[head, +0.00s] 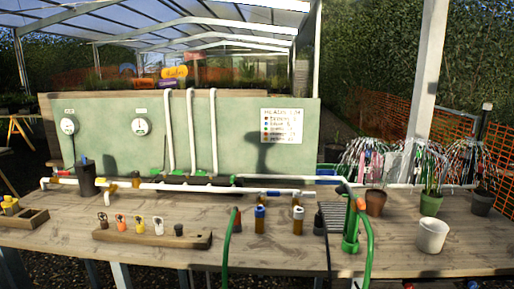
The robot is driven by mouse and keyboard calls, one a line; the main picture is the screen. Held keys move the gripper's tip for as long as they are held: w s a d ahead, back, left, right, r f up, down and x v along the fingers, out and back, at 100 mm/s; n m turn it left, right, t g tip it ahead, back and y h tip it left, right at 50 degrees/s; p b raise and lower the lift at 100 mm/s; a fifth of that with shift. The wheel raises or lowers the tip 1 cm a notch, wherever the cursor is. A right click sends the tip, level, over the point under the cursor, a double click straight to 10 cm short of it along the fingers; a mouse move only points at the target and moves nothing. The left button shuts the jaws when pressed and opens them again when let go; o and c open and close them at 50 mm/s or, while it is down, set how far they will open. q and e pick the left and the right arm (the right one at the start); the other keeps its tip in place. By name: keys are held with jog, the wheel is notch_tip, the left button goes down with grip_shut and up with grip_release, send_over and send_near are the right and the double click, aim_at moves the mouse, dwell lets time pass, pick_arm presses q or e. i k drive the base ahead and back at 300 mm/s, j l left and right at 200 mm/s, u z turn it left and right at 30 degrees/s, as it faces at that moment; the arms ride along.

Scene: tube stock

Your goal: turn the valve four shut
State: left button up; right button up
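A white pipe run (220,188) lies along the back of the wooden bench, with small coloured fittings on it. I cannot tell which fitting is valve four, or whether any valve is open or shut. Neither of my grippers is in view.
The bench (150,258) holds a wooden block (190,239) with coloured tags, several small bottles (259,220), a green hose (229,245), a white pot (432,235) and plant pots at the right. Two round gauges (141,126) sit on the green panel (240,150). The front left bench surface is mostly clear.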

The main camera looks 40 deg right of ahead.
aim_at(232, 178)
jog(key=z, duration=2.35)
jog(key=u, duration=1.25)
jog(key=i+j, duration=0.4)
jog(key=j, duration=0.15)
jog(key=i+j, duration=0.4)
jog(key=j, duration=0.15)
jog(key=u, duration=0.05)
